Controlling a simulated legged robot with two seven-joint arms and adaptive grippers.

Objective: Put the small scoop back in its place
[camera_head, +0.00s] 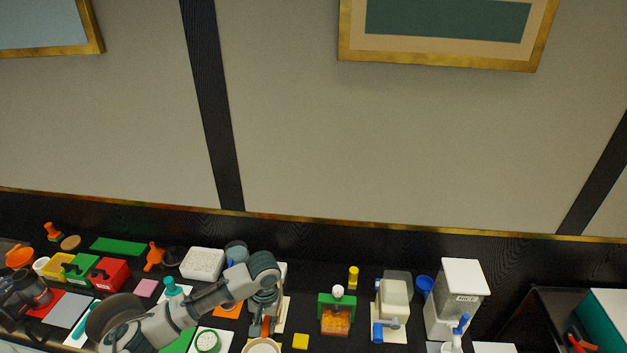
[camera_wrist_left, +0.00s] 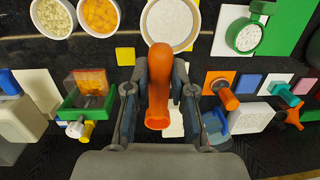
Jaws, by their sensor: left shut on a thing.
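An orange scoop-like tool (camera_wrist_left: 160,75) with a hollow, flared end is between the fingers of my left gripper (camera_wrist_left: 158,98) in the left wrist view. The gripper is shut on it. In the head view my left gripper (camera_head: 263,318) points down over the counter, and a bit of orange shows at its fingers. The tool's lower parts are partly hidden by the gripper. A white round bowl with pale contents (camera_wrist_left: 170,22) lies just beyond the tool in the wrist view. My right gripper is in neither view.
A green-framed holder with orange contents (camera_head: 336,316), a dispenser (camera_head: 390,300) and a white rice bin (camera_head: 458,295) stand to the right. A red box (camera_head: 110,273) and a white box (camera_head: 202,263) stand to the left. A yellow square (camera_head: 300,341) lies near the gripper.

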